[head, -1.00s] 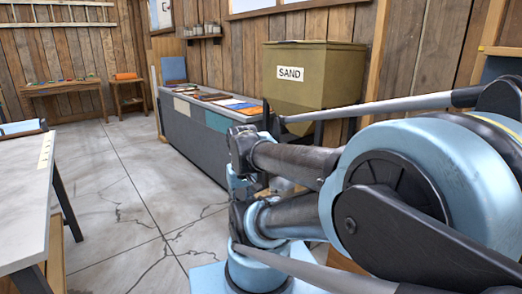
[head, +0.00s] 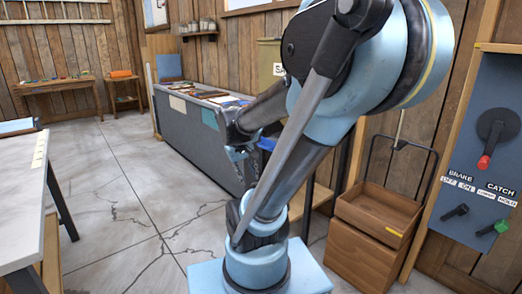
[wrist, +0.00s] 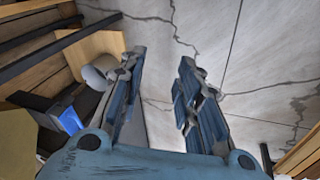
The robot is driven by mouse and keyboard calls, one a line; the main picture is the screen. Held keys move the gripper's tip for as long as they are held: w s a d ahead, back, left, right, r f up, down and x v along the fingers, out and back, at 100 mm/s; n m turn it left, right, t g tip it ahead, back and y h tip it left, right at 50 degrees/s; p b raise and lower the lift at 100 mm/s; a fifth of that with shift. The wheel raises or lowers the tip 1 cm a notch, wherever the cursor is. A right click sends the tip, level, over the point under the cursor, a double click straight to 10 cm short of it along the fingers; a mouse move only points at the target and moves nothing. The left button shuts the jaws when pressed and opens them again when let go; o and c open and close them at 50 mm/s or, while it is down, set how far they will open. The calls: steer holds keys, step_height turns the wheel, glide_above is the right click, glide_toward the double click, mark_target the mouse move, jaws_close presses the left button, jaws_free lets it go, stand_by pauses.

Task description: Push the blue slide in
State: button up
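A bright blue piece (head: 267,144) shows at the right end of the grey counter, mostly hidden behind my arm. A bright blue patch in a dark frame (wrist: 70,120) is at the left of the wrist view. I cannot tell whether either is the blue slide or how far it sticks out. My gripper (wrist: 162,58) is open and empty in the wrist view, its two fingers apart over cracked floor. The blue patch lies left of the fingers, not touching them. In the head view my arm hides most of the gripper.
The grey counter (head: 190,133) holds coloured sheets. The SAND bin (head: 268,52) is mostly hidden by my arm. Wooden crates (head: 378,213) and a panel with BRAKE and CATCH levers (head: 478,160) stand right. A white table (head: 22,190) stands left; the floor between is clear.

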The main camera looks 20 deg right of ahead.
steer(key=w+d+r+n+t+h, duration=0.1)
steer(key=w+d+h, duration=0.2)
steer(key=w, duration=0.8)
steer(key=w+d+r+n+h, duration=0.1)
steer(key=w+d+h, duration=0.25)
steer(key=w, duration=0.75)
steer(key=w+f+n+t+h, duration=0.1)
steer(key=w+f+h, duration=0.2)
steer(key=w+f, duration=0.35)
steer(key=w+f+t+h, duration=0.1)
steer(key=w+f+h, duration=0.15)
steer(key=w, duration=0.75)
steer(key=x, duration=1.7)
steer(key=shift+w+f, duration=0.1)
steer(key=shift+f, duration=0.15)
steer(key=shift+a, duration=0.1)
jaws_close()
